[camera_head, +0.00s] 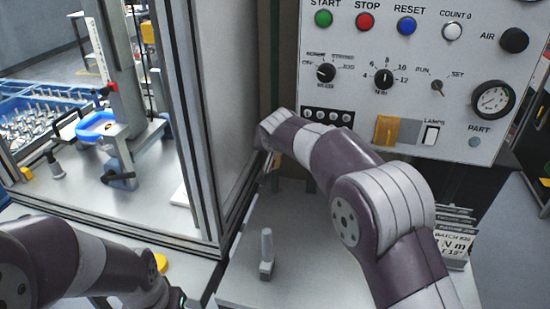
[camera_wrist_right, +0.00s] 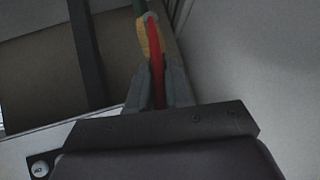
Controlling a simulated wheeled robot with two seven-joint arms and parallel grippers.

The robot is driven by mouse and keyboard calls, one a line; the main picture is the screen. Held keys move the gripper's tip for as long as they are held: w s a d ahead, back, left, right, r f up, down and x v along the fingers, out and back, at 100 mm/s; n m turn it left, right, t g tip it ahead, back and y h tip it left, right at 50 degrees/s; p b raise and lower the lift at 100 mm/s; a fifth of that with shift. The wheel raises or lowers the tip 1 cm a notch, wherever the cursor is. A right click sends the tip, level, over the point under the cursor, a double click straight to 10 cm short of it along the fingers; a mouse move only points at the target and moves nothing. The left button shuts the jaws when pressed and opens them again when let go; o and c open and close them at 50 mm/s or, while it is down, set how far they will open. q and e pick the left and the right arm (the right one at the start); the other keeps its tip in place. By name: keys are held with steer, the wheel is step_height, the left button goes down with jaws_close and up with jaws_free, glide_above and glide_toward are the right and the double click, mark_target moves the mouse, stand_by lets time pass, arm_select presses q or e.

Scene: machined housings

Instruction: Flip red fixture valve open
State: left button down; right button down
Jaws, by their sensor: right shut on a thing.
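The red fixture valve's lever (camera_wrist_right: 155,62) shows in the right wrist view, running down from a small grey pivot beside a yellow part (camera_wrist_right: 140,38). A green pipe meets it at the top. My right gripper (camera_wrist_right: 158,85) has its two grey fingers on either side of the red lever and is shut on it. In the head view, my right arm reaches to the gap between the machine frame and the control panel, and hides that gripper and most of the valve. My left arm enters at the bottom left of the head view; its gripper is outside the picture.
The control panel (camera_head: 440,110) with knobs, switches and a gauge stands close beside my right arm. The framed machine enclosure (camera_head: 205,120) is to its left. A grey upright peg (camera_head: 266,250) stands on the light surface below. Cards (camera_head: 455,240) stand at the right.

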steer(key=shift+w+a+n+g+h, duration=0.2)
steer(key=shift+a+n+g+h, duration=0.15)
steer(key=shift+a+h, duration=0.3)
steer(key=shift+d, duration=0.1)
steer(key=c, duration=1.2)
jaws_free()
steer(key=shift+o, duration=0.2)
steer(key=b+v, duration=0.1)
steer(key=v, duration=1.1)
steer(key=shift+s+a+r+b, duration=0.2)
steer(key=shift+a+b, duration=0.1)
steer(key=shift+b, duration=0.1)
